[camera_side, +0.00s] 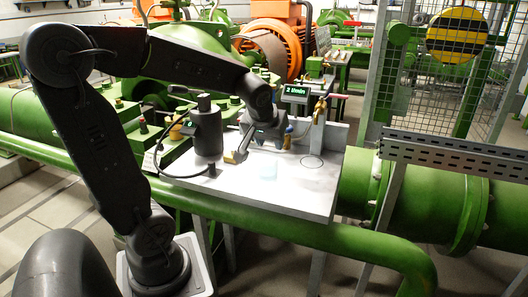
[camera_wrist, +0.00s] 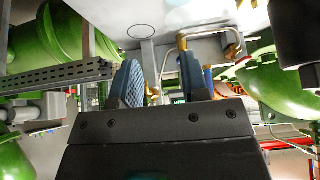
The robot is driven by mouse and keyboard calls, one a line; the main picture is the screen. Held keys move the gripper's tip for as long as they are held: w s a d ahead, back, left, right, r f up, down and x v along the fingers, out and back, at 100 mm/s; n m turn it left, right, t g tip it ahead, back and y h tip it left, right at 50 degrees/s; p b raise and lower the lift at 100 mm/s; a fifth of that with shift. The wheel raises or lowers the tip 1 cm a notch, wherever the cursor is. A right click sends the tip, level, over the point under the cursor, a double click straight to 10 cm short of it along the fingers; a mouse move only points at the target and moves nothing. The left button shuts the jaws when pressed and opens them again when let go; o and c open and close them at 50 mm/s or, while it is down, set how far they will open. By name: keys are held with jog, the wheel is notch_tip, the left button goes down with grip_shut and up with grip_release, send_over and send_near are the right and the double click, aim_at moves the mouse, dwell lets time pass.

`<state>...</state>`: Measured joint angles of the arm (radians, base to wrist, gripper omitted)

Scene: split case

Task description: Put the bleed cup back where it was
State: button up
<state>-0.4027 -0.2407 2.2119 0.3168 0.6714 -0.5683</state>
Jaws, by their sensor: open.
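I cannot clearly make out a bleed cup in either view. A faint pale bluish patch (camera_side: 298,170) shows on the light plate (camera_side: 260,195) in the side view; I cannot tell if it is a clear cup or a flat mark. A thin dark circle (camera_side: 312,161) is drawn on the plate to the right; it also shows in the wrist view (camera_wrist: 145,31), with nothing visible inside it. My gripper (camera_side: 268,144) hangs over the back of the plate, left of the circle. In the wrist view its two fingers (camera_wrist: 160,76) stand apart with nothing seen held between them.
A black cylinder (camera_side: 207,128) with a cable stands on the plate left of my gripper. A small display (camera_side: 295,91) reads 2 l/min behind, beside a brass valve (camera_side: 319,110). Green pipes (camera_side: 280,231) run in front. The plate's front right is clear.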

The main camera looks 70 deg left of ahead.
jog(key=s+d+m+h, duration=0.2)
jog(key=s+d+m, duration=0.2)
jog(key=d, duration=0.4)
jog(key=s+d+r+m+t+h, duration=0.1)
jog(key=s+d+m+h, duration=0.1)
jog(key=s+d+m, duration=0.2)
jog(key=s+d, duration=0.3)
jog(key=d, duration=0.2)
jog(key=shift+r+m+h, duration=0.15)
jog(key=shift+m+h, duration=0.15)
jog(key=shift+m, duration=0.1)
